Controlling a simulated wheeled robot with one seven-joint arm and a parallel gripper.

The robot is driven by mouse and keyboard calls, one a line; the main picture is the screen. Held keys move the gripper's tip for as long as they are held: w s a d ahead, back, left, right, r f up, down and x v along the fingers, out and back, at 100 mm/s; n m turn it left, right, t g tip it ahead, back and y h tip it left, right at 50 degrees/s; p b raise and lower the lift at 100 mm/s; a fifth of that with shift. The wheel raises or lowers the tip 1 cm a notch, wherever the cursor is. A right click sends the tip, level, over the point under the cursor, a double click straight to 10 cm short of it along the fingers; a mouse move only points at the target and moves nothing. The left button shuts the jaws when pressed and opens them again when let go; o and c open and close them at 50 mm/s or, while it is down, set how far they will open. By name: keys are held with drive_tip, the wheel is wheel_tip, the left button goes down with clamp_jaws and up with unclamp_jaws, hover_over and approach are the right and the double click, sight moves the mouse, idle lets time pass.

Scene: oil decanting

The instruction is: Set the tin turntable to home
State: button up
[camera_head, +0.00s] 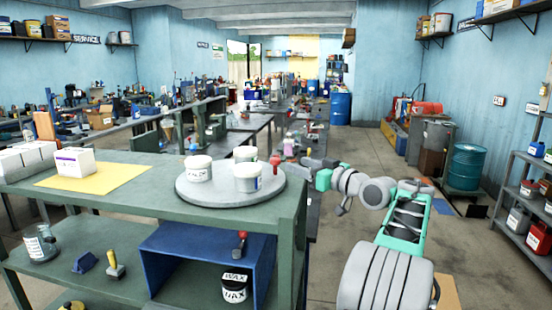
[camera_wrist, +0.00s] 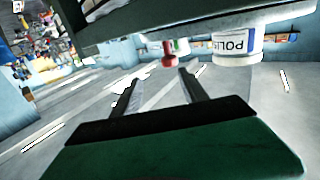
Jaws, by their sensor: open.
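The tin turntable (camera_head: 222,203) is a round grey disc on the right end of the green bench top. Three white tins stand on it: one at the left (camera_head: 198,170), one at the back (camera_head: 245,153) and one in front (camera_head: 248,180). A red knob (camera_head: 275,161) shows at its right rim. My gripper (camera_head: 303,162) is to the right of the knob. In the wrist view its fingers (camera_wrist: 158,82) are apart with nothing between them. The red knob (camera_wrist: 169,55) shows just beyond them, and a tin lettered POLI (camera_wrist: 237,46) is to the right.
A white box (camera_head: 75,162) sits on a yellow sheet (camera_head: 115,177) at the bench's left. A blue open-fronted box (camera_head: 165,262) and a WAX tin (camera_head: 235,288) are on the lower shelf. Floor is open right of the bench, before the shelving (camera_head: 520,205).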

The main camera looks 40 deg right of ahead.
sight(279, 161)
drive_tip(key=shift+y, duration=0.3)
drive_tip(key=w, duration=0.2)
drive_tip(key=w+a+p, duration=0.1)
drive_tip(key=w, duration=0.1)
drive_tip(key=w+a, duration=0.1)
drive_tip(key=w, duration=0.1)
drive_tip(key=shift+w+a+r, duration=0.1)
drive_tip(key=shift+w+a, duration=0.15)
drive_tip(key=shift+w, duration=0.15)
drive_tip(key=shift+w+d+p, duration=0.1)
drive_tip(key=shift+w+p, duration=0.2)
drive_tip(key=shift+w, duration=0.1)
drive_tip(key=shift+c, duration=0.4)
clamp_jaws()
